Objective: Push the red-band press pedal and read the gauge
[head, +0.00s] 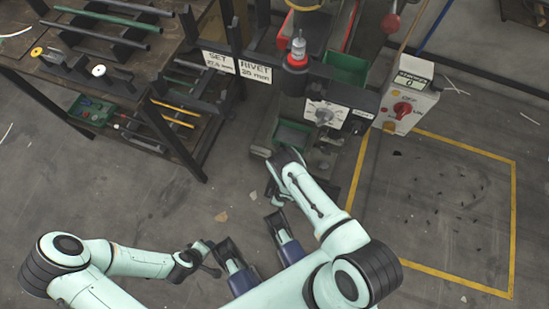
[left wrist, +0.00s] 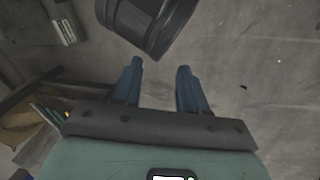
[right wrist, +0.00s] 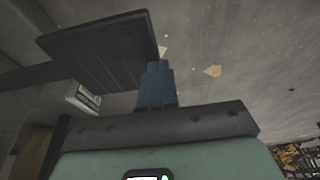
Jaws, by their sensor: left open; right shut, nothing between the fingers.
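The press (head: 295,62) with a red band stands at the top centre of the head view. My right forearm covers the floor in front of the press in the head view, and no pedal shows clearly there. My left gripper (left wrist: 158,88) is open and empty, low and away from the press.
A grey control box (head: 405,105) with a red switch and a small display (head: 413,80) stands right of the press. A workbench with bars and bins (head: 92,108) is at the left. A yellow floor line (head: 512,210) outlines an area at the right, clear of large objects.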

